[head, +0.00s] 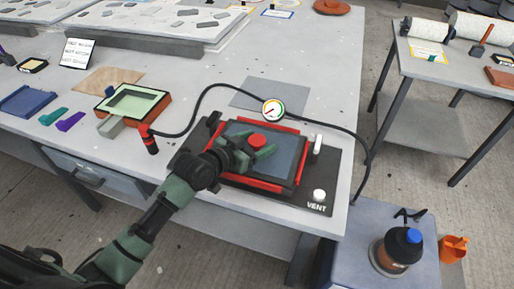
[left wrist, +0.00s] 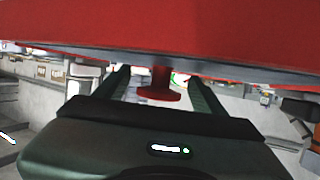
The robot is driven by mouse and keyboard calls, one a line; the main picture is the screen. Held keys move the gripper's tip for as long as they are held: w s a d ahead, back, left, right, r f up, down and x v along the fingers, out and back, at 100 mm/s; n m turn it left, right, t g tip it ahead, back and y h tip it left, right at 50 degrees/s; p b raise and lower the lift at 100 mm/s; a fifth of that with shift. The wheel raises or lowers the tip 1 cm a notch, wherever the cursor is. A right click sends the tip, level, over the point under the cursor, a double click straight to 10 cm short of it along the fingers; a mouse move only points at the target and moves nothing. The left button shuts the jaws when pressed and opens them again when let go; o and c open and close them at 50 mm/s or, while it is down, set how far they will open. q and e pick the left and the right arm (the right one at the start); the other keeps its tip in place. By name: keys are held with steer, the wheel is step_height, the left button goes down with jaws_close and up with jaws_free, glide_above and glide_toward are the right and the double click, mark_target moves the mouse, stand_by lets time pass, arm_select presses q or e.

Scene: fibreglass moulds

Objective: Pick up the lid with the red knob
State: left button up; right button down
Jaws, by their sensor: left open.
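The lid (head: 285,142) is a dark grey panel with a red rim, lying on a black base marked VENT. Its red knob (head: 257,141) stands near the middle. My left gripper (head: 262,146) is open over the lid, its green fingers on either side of the knob. In the left wrist view the knob (left wrist: 159,93) shows between the two spread fingers (left wrist: 160,78), with a gap on each side. A red surface (left wrist: 160,32) fills the top of that view. My right gripper is not in view.
A pressure gauge (head: 273,109) on a black hose stands just behind the lid. A white knob (head: 319,195) and a small upright lever (head: 317,145) are at the base's right. An orange-framed tray (head: 160,118) lies to the left. A blue-capped bottle (head: 398,250) stands on a lower cabinet.

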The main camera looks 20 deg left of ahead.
arm_select(q)
jaws_close()
steer(key=shift+r, duration=0.1)
